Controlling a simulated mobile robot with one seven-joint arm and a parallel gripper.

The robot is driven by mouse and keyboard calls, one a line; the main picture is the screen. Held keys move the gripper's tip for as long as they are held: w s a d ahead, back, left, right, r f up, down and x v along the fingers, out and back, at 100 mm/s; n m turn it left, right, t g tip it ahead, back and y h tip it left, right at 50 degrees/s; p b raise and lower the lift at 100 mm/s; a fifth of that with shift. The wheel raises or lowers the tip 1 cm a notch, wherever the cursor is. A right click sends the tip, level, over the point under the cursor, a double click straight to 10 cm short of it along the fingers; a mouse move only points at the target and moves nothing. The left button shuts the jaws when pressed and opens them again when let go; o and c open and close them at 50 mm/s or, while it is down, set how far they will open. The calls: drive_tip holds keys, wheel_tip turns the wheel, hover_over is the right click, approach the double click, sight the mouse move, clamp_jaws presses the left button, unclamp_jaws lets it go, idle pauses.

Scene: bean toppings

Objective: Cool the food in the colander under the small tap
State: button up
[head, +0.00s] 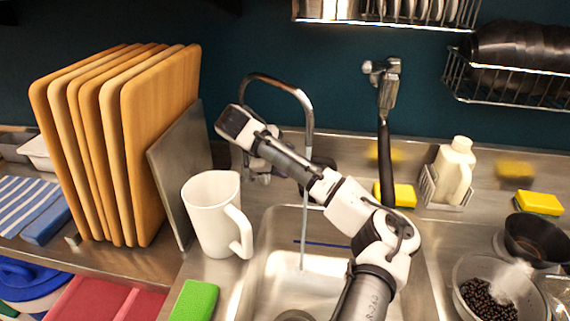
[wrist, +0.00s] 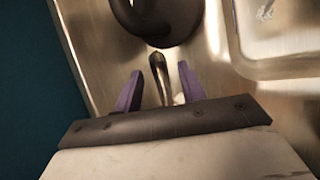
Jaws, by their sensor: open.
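The small tap (head: 283,82) has a curved metal spout at the back of the sink, and a thin water stream (head: 303,230) falls from it into the basin. The colander (head: 541,302) stands at the lower right, outside the basin, with dark beans (head: 488,300) in it and pale steam above. My gripper (head: 260,175) is behind my forearm, low by the small tap, partly hidden. In the wrist view my gripper (wrist: 160,69) is open, with a metal lever (wrist: 158,72) between its purple fingers. I cannot tell whether they touch it.
A tall tap with a black hose (head: 385,160) stands right of the arm. A white pitcher (head: 212,215) and wooden boards (head: 160,130) are on the left. A dark bowl (head: 535,240) sits behind the colander. A green sponge (head: 194,300) lies at the front.

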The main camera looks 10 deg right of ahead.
drive_tip(key=shift+w+d+f, duration=0.15)
drive_tip(key=shift+d+f, duration=0.25)
drive_tip(key=shift+f, duration=0.1)
clamp_jaws()
